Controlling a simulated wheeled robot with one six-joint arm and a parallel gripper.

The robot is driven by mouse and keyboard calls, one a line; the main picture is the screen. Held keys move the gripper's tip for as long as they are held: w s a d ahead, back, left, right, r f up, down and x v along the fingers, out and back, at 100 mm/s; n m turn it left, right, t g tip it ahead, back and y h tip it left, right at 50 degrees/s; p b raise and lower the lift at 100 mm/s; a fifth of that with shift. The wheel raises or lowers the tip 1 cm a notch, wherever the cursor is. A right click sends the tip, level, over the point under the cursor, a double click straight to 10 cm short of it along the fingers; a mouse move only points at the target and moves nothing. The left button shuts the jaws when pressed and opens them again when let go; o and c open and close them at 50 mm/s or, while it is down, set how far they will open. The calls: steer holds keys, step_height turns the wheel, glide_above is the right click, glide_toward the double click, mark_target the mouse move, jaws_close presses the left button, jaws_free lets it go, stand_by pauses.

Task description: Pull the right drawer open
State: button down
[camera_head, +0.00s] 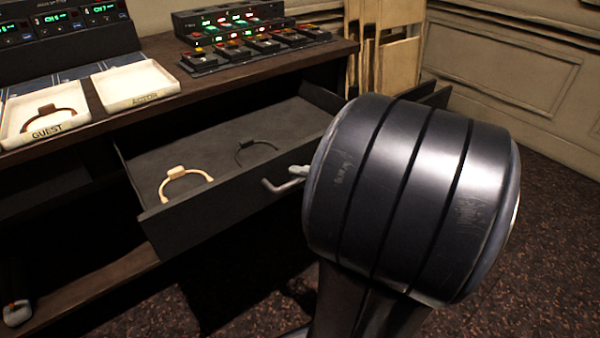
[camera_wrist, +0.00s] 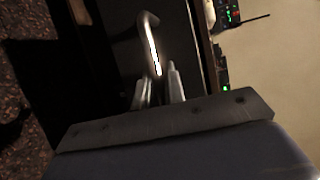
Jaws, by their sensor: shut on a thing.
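A dark drawer (camera_head: 230,192) stands pulled out from under the desk, its inside showing. Its grey bar handle (camera_head: 272,187) is on the front face, and the handle's right part is hidden by my gripper and arm. My gripper (camera_head: 299,172) is at the handle, mostly hidden behind my own arm. In the wrist view my gripper (camera_wrist: 157,88) has its two fingers closed at the lower end of the curved handle (camera_wrist: 150,40). Dark panel edges (camera_head: 436,96) show past my arm at the right; I cannot tell whether they belong to another drawer.
A cream headset-like band (camera_head: 184,176) and a dark one (camera_head: 256,146) lie in the drawer. Two white trays (camera_head: 135,88) (camera_head: 15,125), one marked GUEST, and a lit control panel (camera_head: 250,50) are on the desktop. Carpeted floor (camera_head: 550,220) is clear at right.

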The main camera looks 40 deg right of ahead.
steer(key=shift+s, duration=0.65)
steer(key=c, duration=1.5)
jaws_free()
steer(key=p+v, duration=0.3)
steer(key=v, duration=0.7)
steer(key=shift+s+d, duration=0.25)
steer(key=shift+s, duration=0.1)
steer(key=b+x, duration=0.3)
steer(key=x, duration=0.8)
